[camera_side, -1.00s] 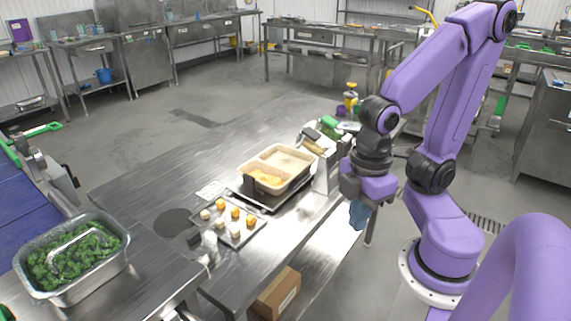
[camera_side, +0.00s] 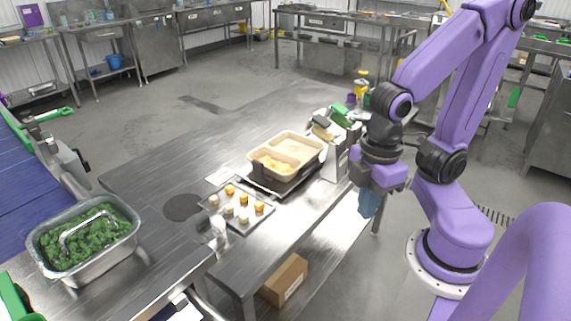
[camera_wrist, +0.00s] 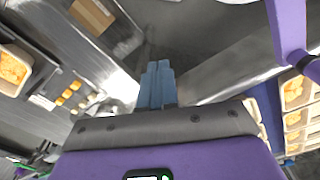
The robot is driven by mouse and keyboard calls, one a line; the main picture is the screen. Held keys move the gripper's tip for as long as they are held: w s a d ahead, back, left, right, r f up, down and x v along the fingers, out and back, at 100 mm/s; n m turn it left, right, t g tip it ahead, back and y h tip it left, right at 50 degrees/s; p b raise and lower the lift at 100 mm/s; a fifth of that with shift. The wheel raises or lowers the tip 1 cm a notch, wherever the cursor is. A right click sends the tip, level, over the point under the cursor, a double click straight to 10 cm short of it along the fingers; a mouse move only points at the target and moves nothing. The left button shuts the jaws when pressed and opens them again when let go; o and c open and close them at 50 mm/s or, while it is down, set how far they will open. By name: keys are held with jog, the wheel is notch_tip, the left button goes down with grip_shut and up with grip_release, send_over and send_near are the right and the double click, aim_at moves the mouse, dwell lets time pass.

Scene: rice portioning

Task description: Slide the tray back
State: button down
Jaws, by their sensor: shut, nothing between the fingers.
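The beige two-compartment tray (camera_side: 253,154) sits on a dark low frame (camera_side: 291,184) near the right edge of the steel table in the side view. Its near compartment holds yellow-orange food; the far one looks pale. A tray with orange food, cut by the left edge of the wrist view (camera_wrist: 26,62), appears to be the same one. My gripper (camera_side: 368,204) hangs just off the table's right edge, right of the tray and apart from it. Its blue fingers (camera_wrist: 157,84) point down, shut and empty.
A small flat tray (camera_side: 222,219) with several white and orange balls lies nearby. A scale-like machine (camera_side: 334,150) stands between tray and arm. A metal pan of greens (camera_side: 84,242) is at left. Trays of orange food (camera_wrist: 292,120) show at right in the wrist view. A cardboard box (camera_side: 284,280) is below.

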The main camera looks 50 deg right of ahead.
dwell(0.4)
jog(key=c, duration=1.5)
grip_release()
jog(key=shift+o, duration=0.3)
jog(key=shift+w+a, duration=0.15)
jog(key=shift+w, duration=0.1)
jog(key=w+a+r+m, duration=0.2)
jog(key=w+a+m, duration=0.1)
jog(key=w, duration=0.6)
jog(key=m, duration=1)
send_over(258, 162)
notch_tip(258, 162, down, 16)
jog(key=shift+f, duration=0.15)
